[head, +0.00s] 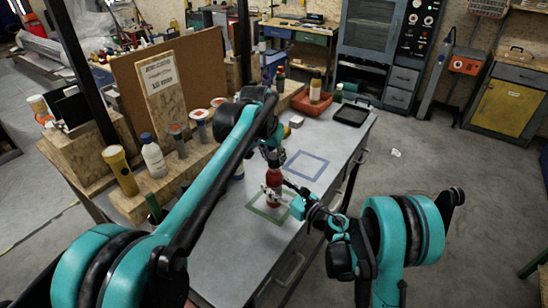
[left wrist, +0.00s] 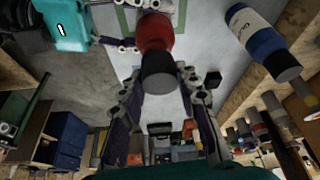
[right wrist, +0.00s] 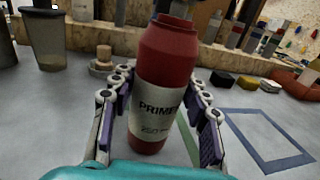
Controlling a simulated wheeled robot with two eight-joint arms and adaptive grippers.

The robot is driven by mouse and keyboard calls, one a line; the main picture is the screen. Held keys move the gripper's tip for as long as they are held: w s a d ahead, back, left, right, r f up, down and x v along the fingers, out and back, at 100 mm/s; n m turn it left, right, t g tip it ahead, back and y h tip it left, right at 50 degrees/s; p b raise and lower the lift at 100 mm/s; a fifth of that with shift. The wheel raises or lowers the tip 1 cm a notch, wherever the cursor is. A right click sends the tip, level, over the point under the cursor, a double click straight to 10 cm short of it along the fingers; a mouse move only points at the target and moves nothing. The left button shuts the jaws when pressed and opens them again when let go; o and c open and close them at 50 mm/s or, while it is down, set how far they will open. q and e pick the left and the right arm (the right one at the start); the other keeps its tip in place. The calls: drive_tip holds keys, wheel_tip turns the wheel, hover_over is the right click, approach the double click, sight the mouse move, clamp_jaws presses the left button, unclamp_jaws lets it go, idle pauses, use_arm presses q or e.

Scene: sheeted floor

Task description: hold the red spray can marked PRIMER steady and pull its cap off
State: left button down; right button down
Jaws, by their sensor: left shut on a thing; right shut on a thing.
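The red spray can (head: 273,182) stands upright at the green outline on the bench. In the right wrist view it (right wrist: 165,60) shows a pale label reading PRIMER. My right gripper (head: 284,194) is shut around the can's body, one finger on each side. My left gripper (head: 270,158) is above the can, pointing down. In the left wrist view the dark grey cap (left wrist: 158,75) sits between its fingertips, in line with the red can (left wrist: 155,32). In the right wrist view the can's red top shows near the upper edge; I cannot tell whether the cap still touches it.
A blue outline (head: 306,165) lies on clear bench right of the can. An orange-red tray (head: 311,103) and a black tray (head: 351,115) are at the back. A white bottle (head: 153,158) and a yellow flashlight (head: 120,170) stand on the wooden ledge at left.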

sight(274, 156)
use_arm(q)
drive_tip(key=shift+r, duration=2)
use_arm(e)
drive_tip(key=c, duration=0.7)
unclamp_jaws()
